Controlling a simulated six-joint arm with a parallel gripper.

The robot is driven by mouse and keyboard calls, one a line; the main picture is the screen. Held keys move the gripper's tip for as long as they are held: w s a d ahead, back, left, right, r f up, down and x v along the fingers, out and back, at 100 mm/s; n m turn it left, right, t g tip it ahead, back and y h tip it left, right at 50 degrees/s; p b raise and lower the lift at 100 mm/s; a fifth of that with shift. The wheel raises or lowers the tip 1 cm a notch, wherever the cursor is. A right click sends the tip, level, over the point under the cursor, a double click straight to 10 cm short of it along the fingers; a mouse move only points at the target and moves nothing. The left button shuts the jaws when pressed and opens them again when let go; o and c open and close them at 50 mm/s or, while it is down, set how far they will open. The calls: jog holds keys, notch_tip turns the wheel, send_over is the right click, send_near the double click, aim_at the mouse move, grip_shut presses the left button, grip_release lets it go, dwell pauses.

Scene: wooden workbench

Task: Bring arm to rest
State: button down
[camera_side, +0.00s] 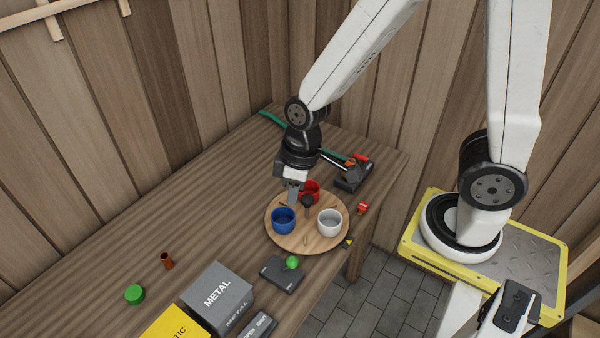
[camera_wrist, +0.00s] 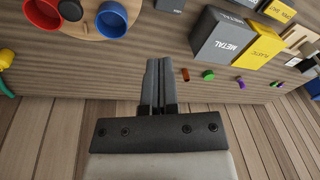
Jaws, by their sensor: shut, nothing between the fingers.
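My gripper (camera_side: 293,196) hangs at the left rear edge of a round wooden board, with its fingers pointing down. In the wrist view my gripper (camera_wrist: 159,62) has its two dark fingers side by side, shut and holding nothing. The round board (camera_side: 307,243) carries a blue cup (camera_side: 283,221), a white cup (camera_side: 329,222) and a red cup (camera_side: 310,190). In the side view the fingers are close to the blue and red cups; whether they touch anything there I cannot tell.
A grey METAL box (camera_side: 218,290) and a yellow box (camera_side: 177,325) stand at the front. A green cap (camera_side: 134,294) and a brown tube (camera_side: 166,261) lie left of them. A dark block with a green ball (camera_side: 292,262) sits before the board. The bench's left middle is clear.

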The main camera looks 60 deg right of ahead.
jog(key=d+r+m+t+h, duration=0.1)
jog(key=d+m, duration=0.3)
jog(key=d, duration=0.4)
jog(key=shift+s+r+m+t+h, duration=0.3)
jog(key=shift+r+m+t, duration=0.1)
jog(key=shift+r, duration=0.2)
